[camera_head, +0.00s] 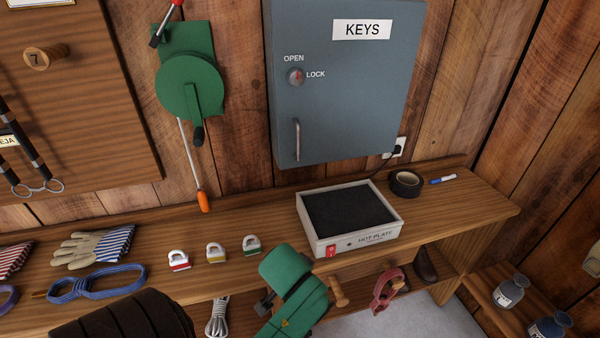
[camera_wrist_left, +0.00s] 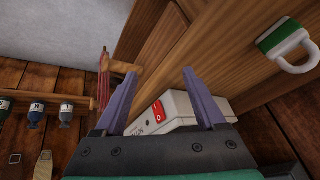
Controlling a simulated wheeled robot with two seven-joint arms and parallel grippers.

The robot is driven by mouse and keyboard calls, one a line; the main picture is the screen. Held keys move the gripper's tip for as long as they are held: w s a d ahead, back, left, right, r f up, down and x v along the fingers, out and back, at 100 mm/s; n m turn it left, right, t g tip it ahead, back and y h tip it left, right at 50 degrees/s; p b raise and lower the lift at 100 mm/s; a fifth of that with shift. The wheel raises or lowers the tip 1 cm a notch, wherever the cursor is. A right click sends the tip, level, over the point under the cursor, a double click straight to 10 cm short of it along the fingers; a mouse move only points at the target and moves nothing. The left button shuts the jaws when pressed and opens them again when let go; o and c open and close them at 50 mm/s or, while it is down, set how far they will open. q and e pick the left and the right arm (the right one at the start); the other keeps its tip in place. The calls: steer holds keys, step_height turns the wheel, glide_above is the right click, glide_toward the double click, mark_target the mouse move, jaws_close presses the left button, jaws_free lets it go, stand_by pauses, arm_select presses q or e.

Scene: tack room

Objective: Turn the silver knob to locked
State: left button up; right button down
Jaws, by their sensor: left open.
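The silver knob (camera_head: 295,76) is on the front of the blue-grey key cabinet (camera_head: 350,110) on the wall. "OPEN" is printed above it and "LOCK" to its right. It has a small red mark; its exact direction is too small to tell. In the left wrist view my left gripper (camera_wrist_left: 158,75) is open, with nothing clearly held between its two purple fingers. In the head view its green wrist (camera_head: 293,285) is low at the bench front, below and well apart from the knob; the fingers are hidden there. My right gripper is not in view.
A hot plate (camera_head: 318,243) with a red switch sits on the bench (camera_head: 460,205) below the cabinet. Three padlocks (camera_head: 216,253) stand left of it; black tape (camera_head: 406,183) lies right. A green lever device (camera_head: 190,85) hangs left of the cabinet. A handle (camera_head: 297,140) sits below the knob.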

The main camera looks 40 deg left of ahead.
mark_target(298, 80)
arm_select(q)
steer(key=w+a+r+n+t+y, duration=0.1)
steer(key=w+r+n+t+y, duration=0.15)
steer(key=w+r, duration=0.4)
steer(key=w+a+r+n+t+y, duration=0.1)
steer(key=w+a+r+n+y, duration=0.15)
steer(key=r, duration=0.65)
step_height(298, 80, up, 24)
steer(key=s+d+n+y, duration=0.2)
steer(key=d+n+y, duration=0.1)
steer(key=n+y, duration=0.55)
steer(key=p+x, duration=0.4)
steer(key=x, duration=1)
steer(key=shift+w+a+r, duration=0.1)
steer(key=shift+w+a, duration=0.05)
steer(key=shift+w, duration=0.05)
steer(key=shift+w+a, duration=0.1)
steer(key=shift+a, duration=0.05)
jaws_close()
